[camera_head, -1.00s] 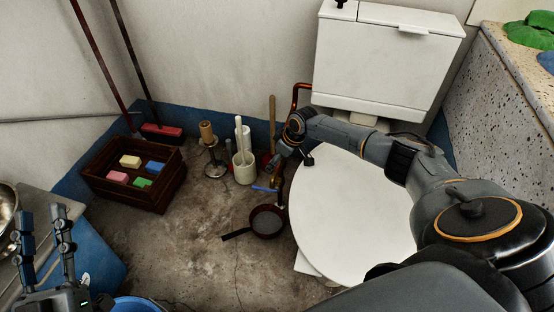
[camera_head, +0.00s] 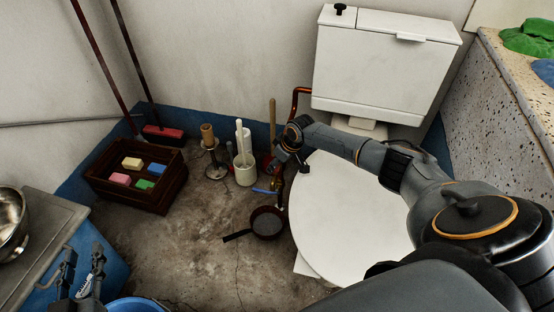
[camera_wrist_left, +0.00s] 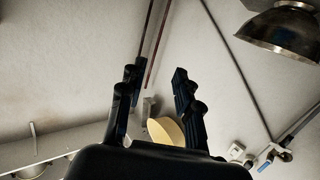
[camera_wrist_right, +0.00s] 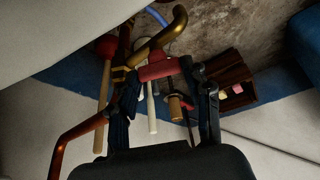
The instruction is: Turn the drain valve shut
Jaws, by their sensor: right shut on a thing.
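A brass valve (camera_wrist_right: 165,42) with a red handle (camera_wrist_right: 158,69) sits on copper piping beside the toilet in the right wrist view. My right gripper (camera_wrist_right: 160,72) is closed on this red handle, which spans between its fingers. In the head view my right gripper (camera_head: 281,160) is low by the toilet's left side and mostly hides the valve. A blue piece (camera_head: 264,190) shows just below it; I cannot tell whether it belongs to the valve. My left gripper (camera_head: 83,258) is open and empty at the lower left, and its spread fingers show in the left wrist view (camera_wrist_left: 158,72).
The white toilet (camera_head: 385,70) stands right of the valve. A plunger handle (camera_wrist_right: 104,105) is close to my right gripper. Floor left of the pan is clear.

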